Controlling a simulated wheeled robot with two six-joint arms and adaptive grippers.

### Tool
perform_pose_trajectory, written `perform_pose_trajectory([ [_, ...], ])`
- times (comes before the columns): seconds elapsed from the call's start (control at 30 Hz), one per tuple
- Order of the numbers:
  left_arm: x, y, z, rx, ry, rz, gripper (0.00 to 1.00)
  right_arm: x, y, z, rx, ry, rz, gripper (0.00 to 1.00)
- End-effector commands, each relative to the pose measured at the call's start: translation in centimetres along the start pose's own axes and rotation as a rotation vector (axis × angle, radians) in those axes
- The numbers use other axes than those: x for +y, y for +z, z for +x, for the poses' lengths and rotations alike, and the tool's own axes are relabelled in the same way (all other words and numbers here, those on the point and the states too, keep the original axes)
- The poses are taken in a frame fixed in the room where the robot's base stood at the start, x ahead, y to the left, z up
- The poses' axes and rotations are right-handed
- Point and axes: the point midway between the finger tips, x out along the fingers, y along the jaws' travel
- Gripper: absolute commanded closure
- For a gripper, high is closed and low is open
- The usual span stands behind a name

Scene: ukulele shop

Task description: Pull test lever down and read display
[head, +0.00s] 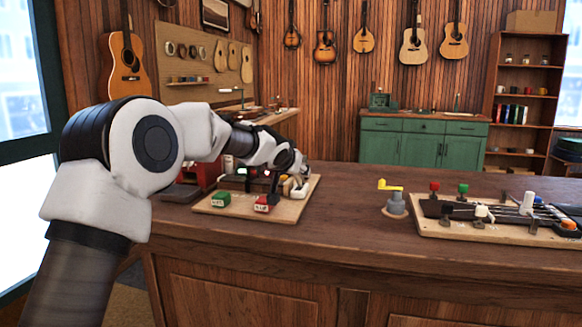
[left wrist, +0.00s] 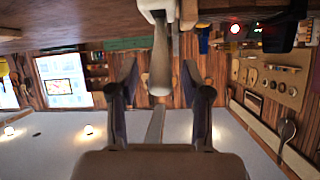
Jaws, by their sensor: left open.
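My left gripper (head: 301,174) reaches over a light wooden board (head: 290,211) on the counter. In the left wrist view the picture is upside down, and the open gripper (left wrist: 161,78) has one finger on each side of a pale metal lever (left wrist: 160,62). The lever comes from a whitish mount at the top edge. I cannot tell whether the fingers touch it. My right gripper is not in view.
A green block (head: 220,199) and a red block (head: 266,203) sit on the board's front part. A grey stand with a yellow crank (head: 392,197) and a second board of parts (head: 487,232) stand to the right.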

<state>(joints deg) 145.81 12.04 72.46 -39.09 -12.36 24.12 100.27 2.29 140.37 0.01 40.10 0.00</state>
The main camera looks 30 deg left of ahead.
Motion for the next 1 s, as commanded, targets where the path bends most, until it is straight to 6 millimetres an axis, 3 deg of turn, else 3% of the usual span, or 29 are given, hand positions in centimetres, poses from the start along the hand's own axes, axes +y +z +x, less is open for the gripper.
perform_pose_trajectory([
  [0.3,0.0,-0.1,-7.6,0.003,0.001,0.0,0.52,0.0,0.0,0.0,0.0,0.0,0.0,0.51],
  [0.5,0.0,0.0,-10.8,0.001,0.001,0.0,0.52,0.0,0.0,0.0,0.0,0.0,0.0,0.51],
  [1.0,0.0,0.1,-11.2,-0.001,0.0,0.001,0.52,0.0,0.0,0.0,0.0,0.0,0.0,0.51],
])
